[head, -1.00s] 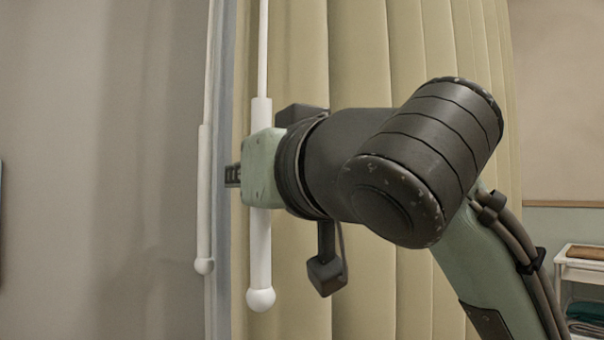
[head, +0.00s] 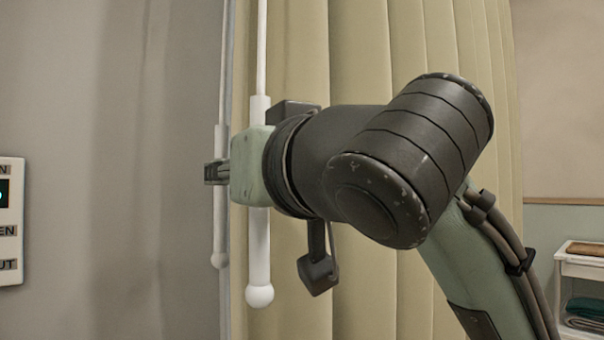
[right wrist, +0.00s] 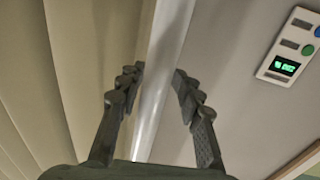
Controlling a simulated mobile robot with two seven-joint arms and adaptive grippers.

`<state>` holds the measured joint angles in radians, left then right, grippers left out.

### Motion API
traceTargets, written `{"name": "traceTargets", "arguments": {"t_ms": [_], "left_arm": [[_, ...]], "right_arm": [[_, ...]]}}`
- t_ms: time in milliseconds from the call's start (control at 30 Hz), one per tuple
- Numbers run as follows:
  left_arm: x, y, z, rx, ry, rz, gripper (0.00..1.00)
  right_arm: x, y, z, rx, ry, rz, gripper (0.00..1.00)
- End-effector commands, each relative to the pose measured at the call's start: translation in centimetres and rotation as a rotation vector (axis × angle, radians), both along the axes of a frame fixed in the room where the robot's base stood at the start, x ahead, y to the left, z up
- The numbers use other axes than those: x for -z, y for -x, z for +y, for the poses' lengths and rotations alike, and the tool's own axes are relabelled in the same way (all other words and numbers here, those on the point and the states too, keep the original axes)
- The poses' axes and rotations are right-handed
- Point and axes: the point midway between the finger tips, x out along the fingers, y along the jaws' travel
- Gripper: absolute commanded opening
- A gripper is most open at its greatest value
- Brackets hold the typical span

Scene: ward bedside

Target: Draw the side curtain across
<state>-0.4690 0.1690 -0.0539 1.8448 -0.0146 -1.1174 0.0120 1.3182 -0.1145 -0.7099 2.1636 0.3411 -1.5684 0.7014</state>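The beige side curtain (head: 370,60) hangs in upright folds at the centre of the head view. It also fills the left of the right wrist view (right wrist: 45,70). A white wand (head: 258,250) with a round end hangs before its left edge, partly hidden by my right gripper. My right gripper (head: 214,172) reaches left across both wands. In the right wrist view my right gripper (right wrist: 158,75) is open, with a white strip between its fingers and visible gaps; I cannot tell which wand this is. My left gripper is out of view.
A wall panel (head: 11,222) with a green display is at the left edge; a panel (right wrist: 289,45) with a green display shows in the right wrist view. A shelf cart (head: 582,290) with folded cloths stands at the lower right.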

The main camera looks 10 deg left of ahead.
Motion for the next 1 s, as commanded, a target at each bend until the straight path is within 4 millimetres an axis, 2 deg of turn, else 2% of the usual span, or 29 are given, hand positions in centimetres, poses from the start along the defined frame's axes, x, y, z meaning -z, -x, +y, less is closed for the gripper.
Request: {"name": "traceTargets", "arguments": {"t_ms": [267, 700, 1000], "left_arm": [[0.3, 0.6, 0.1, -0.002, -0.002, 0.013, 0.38], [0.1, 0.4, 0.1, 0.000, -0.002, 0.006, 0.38], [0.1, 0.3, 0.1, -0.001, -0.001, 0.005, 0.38]], "right_arm": [[0.0, 0.0, -0.2, 0.005, -0.001, 0.001, 0.35], [-0.1, 4.6, -4.4, 0.001, -0.002, -0.001, 0.35], [0.0, 5.4, -5.2, 0.003, 0.000, 0.001, 0.35]]}}
